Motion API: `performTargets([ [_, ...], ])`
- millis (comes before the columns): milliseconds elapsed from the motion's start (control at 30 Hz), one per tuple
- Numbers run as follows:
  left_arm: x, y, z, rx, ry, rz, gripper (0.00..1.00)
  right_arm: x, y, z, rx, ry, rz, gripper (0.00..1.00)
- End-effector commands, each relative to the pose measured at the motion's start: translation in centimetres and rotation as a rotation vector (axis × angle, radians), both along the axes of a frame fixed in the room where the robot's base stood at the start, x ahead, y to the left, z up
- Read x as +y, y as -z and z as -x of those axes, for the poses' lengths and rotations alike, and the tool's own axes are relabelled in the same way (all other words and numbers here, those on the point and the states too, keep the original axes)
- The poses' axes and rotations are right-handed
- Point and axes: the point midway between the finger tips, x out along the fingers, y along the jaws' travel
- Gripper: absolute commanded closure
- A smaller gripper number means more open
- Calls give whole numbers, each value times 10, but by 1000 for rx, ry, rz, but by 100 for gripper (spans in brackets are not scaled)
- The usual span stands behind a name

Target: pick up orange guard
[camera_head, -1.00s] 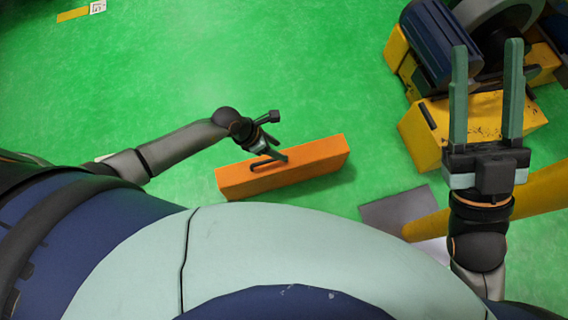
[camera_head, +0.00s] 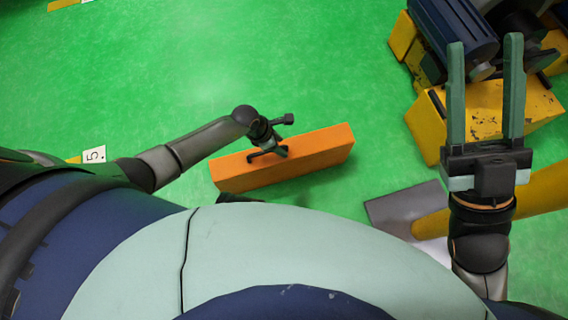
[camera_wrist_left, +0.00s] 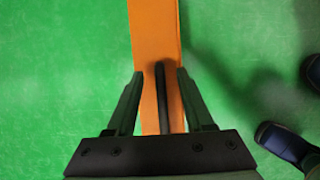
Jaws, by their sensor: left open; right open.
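The orange guard (camera_head: 325,147) is a long orange block on the green floor in front of my body. It also shows in the left wrist view (camera_wrist_left: 154,30), running up from between the fingers. A thin black handle (camera_wrist_left: 162,95) stands out from its face. My left gripper (camera_head: 267,153) is at the guard's left-middle part. In the left wrist view its open fingers (camera_wrist_left: 160,75) lie on either side of the handle, apart from it. Whether the fingers reach handle depth is unclear. My right gripper (camera_head: 485,42) is open and empty, far to the right.
Yellow machinery with a dark blue motor (camera_head: 455,40) stands at the upper right. A grey plate (camera_head: 390,207) and a yellow post (camera_head: 440,222) are right of the guard.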

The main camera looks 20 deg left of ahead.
Motion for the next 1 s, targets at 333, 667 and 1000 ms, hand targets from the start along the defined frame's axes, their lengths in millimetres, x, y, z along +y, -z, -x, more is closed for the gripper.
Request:
performTargets([
  [333,-7,19,-5,-1,0,1,48,3,17,-1,8,5,14,50],
  [667,-6,19,-5,0,0,0,72,2,16,-1,9,7,4,50],
  [1000,-6,19,-4,0,0,0,100,2,16,-1,10,6,5,50],
])
